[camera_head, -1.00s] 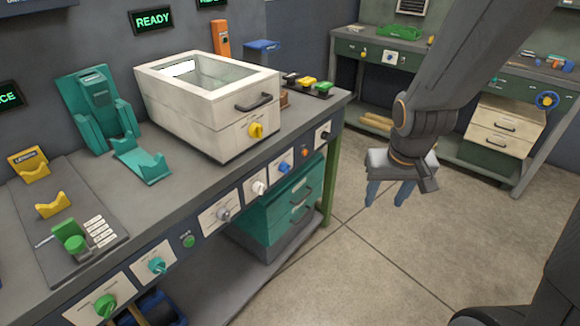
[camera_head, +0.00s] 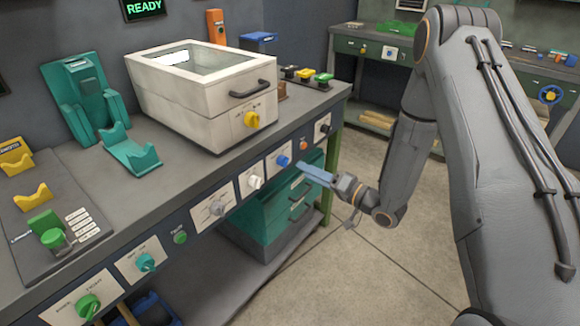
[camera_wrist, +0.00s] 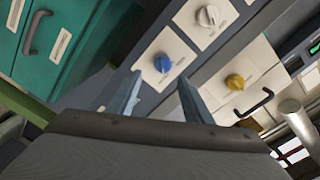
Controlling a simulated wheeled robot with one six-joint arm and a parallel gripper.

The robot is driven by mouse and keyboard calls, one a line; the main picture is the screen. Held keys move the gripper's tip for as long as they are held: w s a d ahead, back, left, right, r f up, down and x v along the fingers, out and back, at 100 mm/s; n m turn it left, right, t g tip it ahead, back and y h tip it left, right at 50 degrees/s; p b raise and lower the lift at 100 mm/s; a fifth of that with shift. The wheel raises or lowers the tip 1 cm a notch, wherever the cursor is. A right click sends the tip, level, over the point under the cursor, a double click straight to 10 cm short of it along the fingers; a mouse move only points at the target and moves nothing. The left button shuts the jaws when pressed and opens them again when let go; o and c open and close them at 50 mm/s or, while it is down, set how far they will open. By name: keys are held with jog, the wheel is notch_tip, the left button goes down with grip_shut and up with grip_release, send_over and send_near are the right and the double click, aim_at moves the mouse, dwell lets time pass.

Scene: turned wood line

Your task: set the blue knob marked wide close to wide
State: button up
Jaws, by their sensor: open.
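The blue knob (camera_head: 282,161) sits on a white plate on the bench's front panel, between a white knob (camera_head: 255,182) and a small orange button (camera_head: 303,145). Its marking is too small to read. In the wrist view the blue knob (camera_wrist: 162,63) lies ahead of my gripper (camera_wrist: 155,88), roughly between the two blue fingers, and apart from them. The fingers are spread and empty. In the head view my gripper (camera_head: 315,174) is just right of the blue knob, pointing at the panel.
A white box with a yellow knob (camera_head: 251,119) stands on the bench above. Teal drawers (camera_head: 262,222) stand below the panel. Grey, green and teal knobs line the panel to the left. The floor (camera_head: 320,285) in front is clear.

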aim_at(284, 162)
jog(key=p+x, duration=0.1)
jog(key=x, duration=0.6)
jog(key=shift+a+r+y, duration=0.15)
jog(key=shift+a+y, duration=0.15)
jog(key=shift+a, duration=0.2)
jog(key=c, duration=1.1)
